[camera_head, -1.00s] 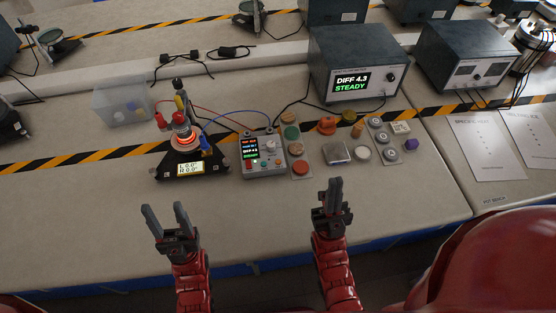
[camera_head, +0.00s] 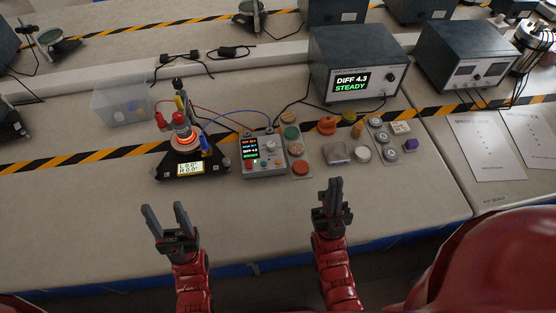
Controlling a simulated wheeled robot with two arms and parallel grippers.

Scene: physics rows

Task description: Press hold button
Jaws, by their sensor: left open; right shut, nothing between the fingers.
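A grey control box (camera_head: 264,154) with a small lit screen (camera_head: 251,148), a knob and several small coloured buttons stands on the bench. I cannot read which of its buttons is the hold button. My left gripper (camera_head: 163,215) is open and empty over the front of the bench, below and left of the box. My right gripper (camera_head: 333,190) is shut and empty over the bench's front, below and right of the box. Both are apart from the box.
A glowing heater stand (camera_head: 185,145) is left of the box, joined to it by wires. Button-like discs and blocks (camera_head: 300,168) lie right of it. A grey meter (camera_head: 357,65) reading "DIFF 4.3 STEADY" stands behind. A clear bin (camera_head: 122,104) is at left. The bench front is clear.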

